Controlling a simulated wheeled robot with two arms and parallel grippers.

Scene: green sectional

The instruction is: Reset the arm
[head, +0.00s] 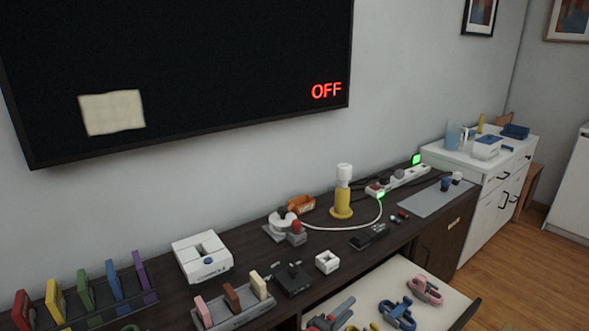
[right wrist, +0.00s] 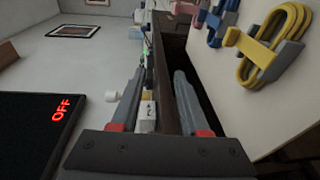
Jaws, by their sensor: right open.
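My right gripper (head: 346,310) shows at the bottom edge of the head view, beside the clamps in the open drawer. In the right wrist view its two grey fingers (right wrist: 160,74) with red bases stand apart, with nothing held between them. The rest of my right arm is out of the picture. My left gripper is not in view.
A dark desk (head: 155,312) holds a white console (head: 202,262), block racks, a yellow-based lamp (head: 342,198) and a power strip (head: 400,181). The open drawer (head: 372,283) holds pink (head: 424,290) and blue (head: 397,314) clamps. A wall screen (head: 220,65) reads OFF.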

